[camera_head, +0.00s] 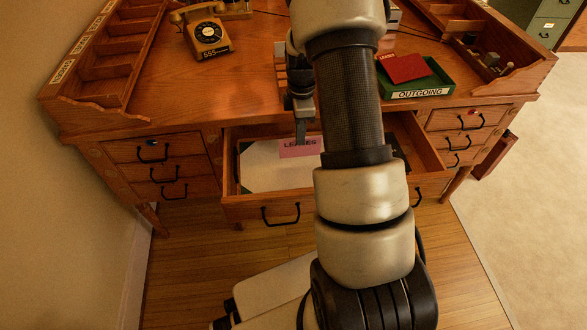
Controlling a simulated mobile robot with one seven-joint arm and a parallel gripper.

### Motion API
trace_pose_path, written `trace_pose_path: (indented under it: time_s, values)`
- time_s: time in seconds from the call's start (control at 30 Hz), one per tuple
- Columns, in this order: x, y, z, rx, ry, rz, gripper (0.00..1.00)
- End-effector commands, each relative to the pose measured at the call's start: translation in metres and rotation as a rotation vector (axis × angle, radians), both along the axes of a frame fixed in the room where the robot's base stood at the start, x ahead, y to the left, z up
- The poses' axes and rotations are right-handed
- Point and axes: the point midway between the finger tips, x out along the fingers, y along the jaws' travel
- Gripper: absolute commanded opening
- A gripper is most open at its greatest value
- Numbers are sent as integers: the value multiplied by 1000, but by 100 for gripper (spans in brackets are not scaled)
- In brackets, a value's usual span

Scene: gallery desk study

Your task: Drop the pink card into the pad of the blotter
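The pink card (288,150), with dark lettering partly covered, shows over the white pad of the blotter (262,172). The blotter lies in the open middle drawer of the desk and has a dark corner at its left. My gripper (303,141) points down into the drawer, and its finger covers the middle of the card's upper part. I see the fingers nearly edge-on, so I cannot tell whether they grip the card or whether the card touches the pad. My arm hides the right part of the blotter.
A green OUTGOING tray (420,92) with a red folder (404,68) stands on the desk at right. A tan telephone (207,34) stands at left. Wooden pigeonhole racks line both sides. The drawer's front wall (250,207) and side walls surround the blotter.

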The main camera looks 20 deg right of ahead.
Motion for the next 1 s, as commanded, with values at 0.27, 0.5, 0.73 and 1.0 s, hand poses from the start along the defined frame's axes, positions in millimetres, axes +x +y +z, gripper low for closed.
trace_pose_path:
  time_s: [0.27, 0.5, 0.73, 1.0]
  values:
    - [0, 0, -6, 0, 0, 0, 0]
    - [0, 0, -6, 0, 0, 0, 24]
    - [0, 0, -6, 0, 0, 0, 24]
    - [1, 0, 27, -1, -4, 0, 24]
